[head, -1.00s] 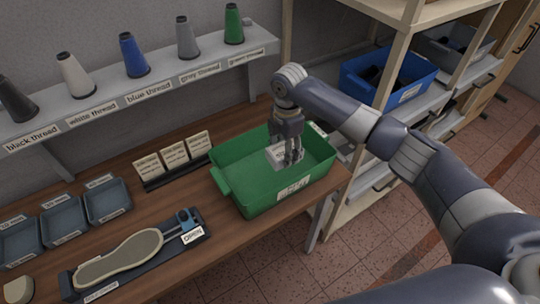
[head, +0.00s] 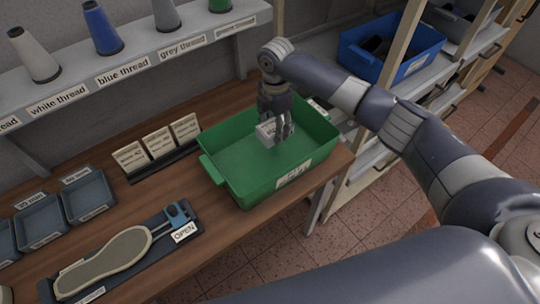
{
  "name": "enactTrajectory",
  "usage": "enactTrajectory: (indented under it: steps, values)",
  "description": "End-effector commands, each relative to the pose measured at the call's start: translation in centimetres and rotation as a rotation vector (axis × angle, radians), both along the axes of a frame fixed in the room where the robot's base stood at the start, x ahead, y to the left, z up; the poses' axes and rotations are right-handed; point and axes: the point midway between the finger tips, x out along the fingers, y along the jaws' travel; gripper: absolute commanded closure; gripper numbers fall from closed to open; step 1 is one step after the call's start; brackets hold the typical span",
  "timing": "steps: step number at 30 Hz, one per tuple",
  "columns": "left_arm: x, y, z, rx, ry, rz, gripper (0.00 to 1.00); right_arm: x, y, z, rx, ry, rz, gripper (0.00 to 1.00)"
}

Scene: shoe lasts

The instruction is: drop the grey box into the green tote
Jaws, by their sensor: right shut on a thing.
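The green tote (head: 232,182) stands on the wooden bench at its right end, open at the top. My right gripper (head: 276,138) points down over the tote's opening and is shut on the grey box (head: 266,132). The box is small and pale grey with a label, partly hidden by the fingers. It hangs over the inside of the tote; I cannot tell its exact height above the floor of the tote. My left gripper is not in view.
A clamp board (head: 172,232) with a sole-shaped piece lies in front left of the tote. Card holders (head: 158,142) and small blue trays (head: 88,196) stand to the left. A thread shelf (head: 135,75) runs behind. A blue bin (head: 408,68) sits on the right rack.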

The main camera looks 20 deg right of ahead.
Motion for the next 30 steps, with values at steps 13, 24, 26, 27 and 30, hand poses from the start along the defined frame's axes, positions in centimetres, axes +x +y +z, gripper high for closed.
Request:
enactTrajectory:
  steps: [13,24,26,27,30]
  values:
    - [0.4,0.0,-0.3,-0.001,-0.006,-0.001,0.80,0.0,0.0,-0.2,0.000,-0.001,0.000,0.25]
    - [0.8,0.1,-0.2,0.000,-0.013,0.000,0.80,0.0,0.0,-0.1,0.000,-0.001,0.000,0.25]
    - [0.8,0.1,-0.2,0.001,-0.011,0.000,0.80,0.1,0.0,0.4,0.001,-0.002,0.000,0.25]
    - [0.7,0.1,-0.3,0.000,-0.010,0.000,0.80,0.1,0.0,0.9,0.001,-0.003,0.000,0.25]
    - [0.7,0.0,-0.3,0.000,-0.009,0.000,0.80,0.1,0.0,2.7,0.002,-0.005,0.000,0.25]
